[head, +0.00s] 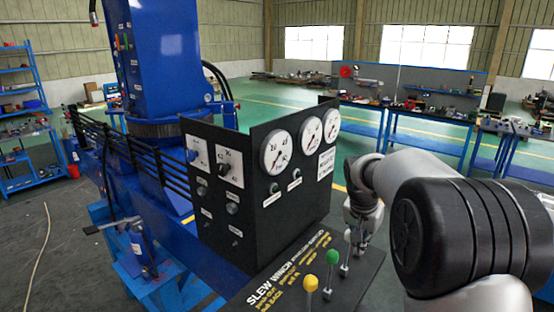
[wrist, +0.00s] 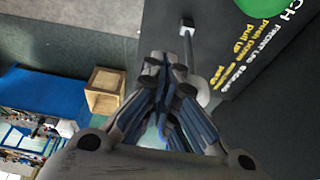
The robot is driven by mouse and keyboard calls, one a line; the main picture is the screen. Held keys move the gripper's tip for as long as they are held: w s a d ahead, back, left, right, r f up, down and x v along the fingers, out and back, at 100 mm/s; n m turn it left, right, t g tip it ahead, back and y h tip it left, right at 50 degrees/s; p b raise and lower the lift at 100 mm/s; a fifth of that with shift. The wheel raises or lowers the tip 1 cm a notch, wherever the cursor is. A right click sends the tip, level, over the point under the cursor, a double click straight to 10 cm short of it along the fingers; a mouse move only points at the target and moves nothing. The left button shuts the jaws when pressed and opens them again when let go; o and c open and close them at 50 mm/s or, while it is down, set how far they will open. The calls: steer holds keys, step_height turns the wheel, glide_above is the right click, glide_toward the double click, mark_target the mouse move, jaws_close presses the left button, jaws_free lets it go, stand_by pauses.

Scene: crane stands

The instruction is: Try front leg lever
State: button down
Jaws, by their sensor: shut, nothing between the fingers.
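The lever panel (head: 290,280) is black with yellow and white lettering and a row of levers. A yellow-knobbed lever (head: 311,284) is nearest, then a green-knobbed lever (head: 332,257), then a white-knobbed lever (head: 346,238). My gripper (head: 357,236) is at the far end of the row, close to the white knob. In the wrist view the closed fingers (wrist: 165,65) are empty. A pale knob (wrist: 203,96) on a metal rod shows just beside and partly behind them; I cannot tell if they touch. The green knob (wrist: 262,5) is at the top edge.
A black gauge box (head: 270,190) with dials and switches rises behind the levers, left of my gripper. A blue crane column (head: 165,60) stands behind it. Workbenches (head: 430,115) line the back right. A wooden box (wrist: 105,92) is on the floor.

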step_height(320, 180, up, 10)
steer(key=p, duration=0.7)
steer(key=shift+s+d+p, duration=0.35)
steer(key=s+a+f+n+t+y+b, duration=0.1)
steer(key=s+a+f+n+b, duration=0.15)
steer(key=s+b, duration=0.55)
steer(key=s+a+f+n+b, duration=0.2)
steer(key=s+a+b, duration=0.25)
steer(key=s, duration=0.55)
steer(key=s+a+f+n+b, duration=0.1)
steer(key=s+a+f+b, duration=0.1)
steer(key=s+f+b, duration=0.3)
steer(key=s+a+f+n+t+y+b, duration=0.1)
steer(key=s+f+b, duration=0.4)
steer(key=s+f, duration=0.5)
steer(key=shift+s+a+n+b, duration=0.4)
steer(key=shift+s+n, duration=0.35)
steer(key=shift+s, duration=0.45)
